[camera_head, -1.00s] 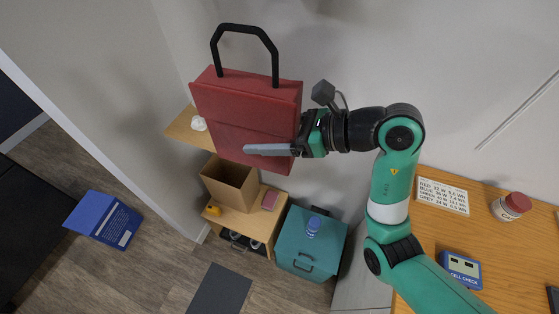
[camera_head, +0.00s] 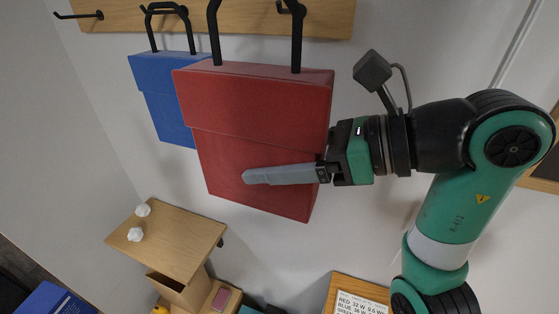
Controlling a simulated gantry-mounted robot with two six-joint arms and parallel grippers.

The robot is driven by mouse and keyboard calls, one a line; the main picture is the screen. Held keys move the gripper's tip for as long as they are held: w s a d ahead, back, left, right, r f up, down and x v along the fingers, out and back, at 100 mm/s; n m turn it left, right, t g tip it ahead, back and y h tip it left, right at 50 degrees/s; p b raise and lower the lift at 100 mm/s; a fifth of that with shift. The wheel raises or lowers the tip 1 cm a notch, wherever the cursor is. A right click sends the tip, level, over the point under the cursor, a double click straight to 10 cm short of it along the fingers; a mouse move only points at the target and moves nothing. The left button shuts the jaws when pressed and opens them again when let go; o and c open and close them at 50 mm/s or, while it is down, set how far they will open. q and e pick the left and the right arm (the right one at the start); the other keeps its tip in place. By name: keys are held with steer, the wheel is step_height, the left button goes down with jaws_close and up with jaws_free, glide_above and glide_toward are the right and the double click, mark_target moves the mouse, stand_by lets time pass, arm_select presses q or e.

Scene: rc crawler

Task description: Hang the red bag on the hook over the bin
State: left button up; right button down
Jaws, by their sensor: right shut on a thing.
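The red bag (camera_head: 262,135) hangs upright from my right gripper (camera_head: 285,174), in front of the wall. The gripper is shut on its right side, with one grey finger lying across the front. The bag's black handle rises past the picture's top edge, so its top is hidden. A black hook (camera_head: 283,8) on the wooden rail (camera_head: 330,18) shows beside the handle's right leg; I cannot tell whether they touch. Another hook (camera_head: 97,15) at the far left is empty. An open cardboard box (camera_head: 180,291), possibly the bin, is partly hidden under a shelf. My left gripper is not in view.
A blue bag (camera_head: 160,95) hangs from the rail behind and left of the red bag. A wooden shelf (camera_head: 180,240) with white crumpled pieces (camera_head: 135,234) juts out below. A printed card (camera_head: 360,303) lies on a wooden surface at the bottom.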

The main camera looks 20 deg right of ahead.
steer(key=shift+w+d, duration=0.1)
steer(key=shift+w, duration=0.1)
steer(key=w+d+f+p, duration=0.1)
steer(key=w+d+p, duration=0.2)
steer(key=w+d, duration=0.4)
steer(key=shift+w+d+f+p, duration=0.3)
steer(key=shift+w+d+f, duration=0.05)
stand_by(0.8)
stand_by(0.5)
jaws_free()
